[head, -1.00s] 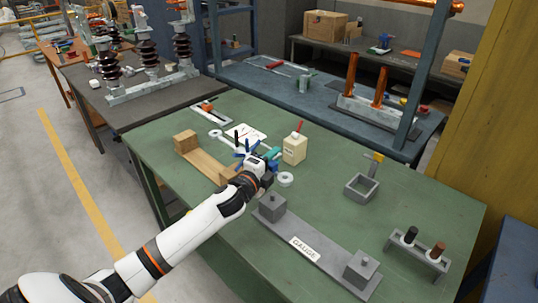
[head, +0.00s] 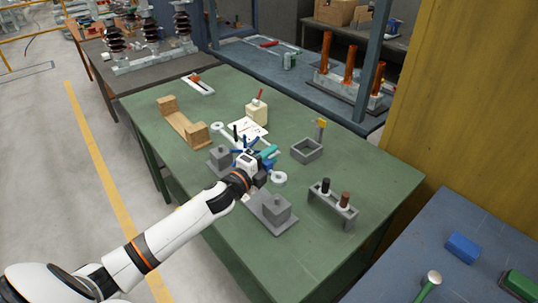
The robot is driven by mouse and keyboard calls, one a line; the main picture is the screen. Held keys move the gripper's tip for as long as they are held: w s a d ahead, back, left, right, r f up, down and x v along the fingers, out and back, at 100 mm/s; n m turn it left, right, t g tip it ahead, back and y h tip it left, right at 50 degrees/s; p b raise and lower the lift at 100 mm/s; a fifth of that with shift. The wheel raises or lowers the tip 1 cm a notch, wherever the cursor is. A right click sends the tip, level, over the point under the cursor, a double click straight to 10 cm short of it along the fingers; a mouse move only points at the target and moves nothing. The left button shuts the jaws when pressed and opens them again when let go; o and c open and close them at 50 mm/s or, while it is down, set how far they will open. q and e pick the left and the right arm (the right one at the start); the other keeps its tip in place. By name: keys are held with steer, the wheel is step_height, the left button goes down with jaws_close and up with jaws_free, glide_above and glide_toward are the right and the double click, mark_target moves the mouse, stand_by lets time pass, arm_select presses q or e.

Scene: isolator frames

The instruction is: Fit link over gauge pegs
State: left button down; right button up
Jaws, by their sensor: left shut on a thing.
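My left gripper (head: 250,163) is shut on the link, a pale bar with a ring at each end. One ring (head: 217,128) shows beyond the gripper and the other ring (head: 279,179) to its right. The gripper hides the link's middle. The grey gauge (head: 254,205) lies on the green table with a block at each end. The far block (head: 220,158) and the near block (head: 277,206) each bear a short peg on top. The rings appear apart from the pegs, on the gauge's far side; their height is hard to tell. My right gripper is not in view.
A wooden cradle (head: 180,122) stands left. The table's right front is clear.

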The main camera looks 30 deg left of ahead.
arm_select(q)
step_height(320, 180, down, 6)
steer(key=b, duration=0.4)
steer(key=shift+a+r+b, duration=0.15)
steer(key=shift+r+b, duration=0.05)
steer(key=shift+b, duration=0.15)
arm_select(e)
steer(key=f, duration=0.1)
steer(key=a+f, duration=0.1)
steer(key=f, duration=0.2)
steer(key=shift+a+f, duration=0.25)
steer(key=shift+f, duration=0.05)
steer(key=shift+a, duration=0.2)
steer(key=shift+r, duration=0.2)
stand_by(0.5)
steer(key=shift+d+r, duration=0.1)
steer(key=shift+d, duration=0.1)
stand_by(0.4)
arm_select(q)
steer(key=shift+f+b, duration=1.05)
steer(key=shift+f, duration=0.55)
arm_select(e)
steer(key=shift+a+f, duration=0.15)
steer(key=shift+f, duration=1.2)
